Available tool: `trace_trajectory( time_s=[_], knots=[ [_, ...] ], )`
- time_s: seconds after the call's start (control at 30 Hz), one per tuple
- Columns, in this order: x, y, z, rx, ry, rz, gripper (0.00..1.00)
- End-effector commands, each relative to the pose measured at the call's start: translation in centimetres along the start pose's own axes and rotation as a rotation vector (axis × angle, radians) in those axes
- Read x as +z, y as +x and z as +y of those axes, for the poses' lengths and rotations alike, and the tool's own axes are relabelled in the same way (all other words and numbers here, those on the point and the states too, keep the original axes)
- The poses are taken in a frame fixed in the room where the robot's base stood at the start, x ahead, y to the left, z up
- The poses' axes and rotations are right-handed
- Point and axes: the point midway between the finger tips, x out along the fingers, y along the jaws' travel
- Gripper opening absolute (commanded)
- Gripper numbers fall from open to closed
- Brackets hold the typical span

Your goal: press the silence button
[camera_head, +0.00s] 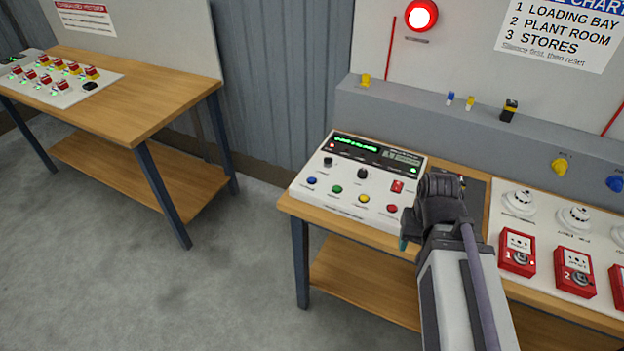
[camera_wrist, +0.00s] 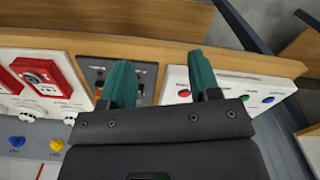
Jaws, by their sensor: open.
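A white control panel (camera_head: 335,212) sits on the wooden bench. Along its front edge are a blue button (camera_head: 311,181), a green button (camera_head: 337,189), a yellow button (camera_head: 363,198) and a red button (camera_head: 392,208). Their labels are too small to read, so I cannot tell which is silence. My gripper (camera_head: 432,212) is just right of the panel, partly hidden by my wrist. In the wrist view my gripper (camera_wrist: 161,77) is open and empty, with teal fingers apart. The red button (camera_wrist: 184,93), green button (camera_wrist: 244,98) and blue button (camera_wrist: 268,99) show there; the right finger hides part of the panel.
A dark plate (camera_wrist: 97,78) lies beside the panel, partly under my gripper. Red call points (camera_head: 518,252) and white detectors (camera_head: 518,203) stand to the right. A red lamp (camera_head: 421,15) glows on the wall. Another bench (camera_head: 150,95) stands at left, with clear floor between.

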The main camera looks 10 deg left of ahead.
Motion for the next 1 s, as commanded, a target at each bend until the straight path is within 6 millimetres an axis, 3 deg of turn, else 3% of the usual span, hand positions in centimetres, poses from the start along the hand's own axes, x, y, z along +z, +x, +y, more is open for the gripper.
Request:
trace_trajectory(
  time_s=[0.07,0.57,1.0],
  knots=[
    [0.00,0.00,0.00,0.000,0.000,0.000,0.49],
    [0.00,0.00,0.00,0.000,0.000,0.000,0.01],
    [0.00,0.00,0.00,0.000,0.000,0.000,0.00]
  ],
)
